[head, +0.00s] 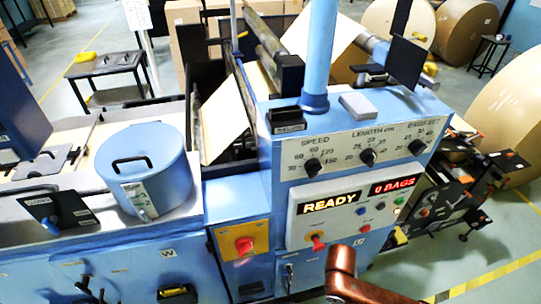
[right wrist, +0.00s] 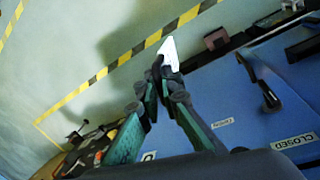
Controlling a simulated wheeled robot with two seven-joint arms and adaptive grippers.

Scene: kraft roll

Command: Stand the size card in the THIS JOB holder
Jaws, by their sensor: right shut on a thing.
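My right gripper (right wrist: 163,75) shows in the right wrist view, its dark fingers shut on a small white piece, which looks like the size card (right wrist: 170,53). The card sticks out past the fingertips, over the floor beside the blue machine. In the head view only a brown link of my right arm shows at the bottom; the gripper and card are out of sight. A small black holder (head: 287,122) with a label too small to read sits on top of the machine's panel. I cannot tell if it is the THIS JOB holder. My left gripper is not in view.
The blue panel has three dials (head: 368,156) and lit displays (head: 331,203) reading READY and 0 BAGS. A grey block (head: 358,106) lies right of the blue post (head: 319,50). A blue lidded drum (head: 148,175) stands at the left. Open floor lies lower right.

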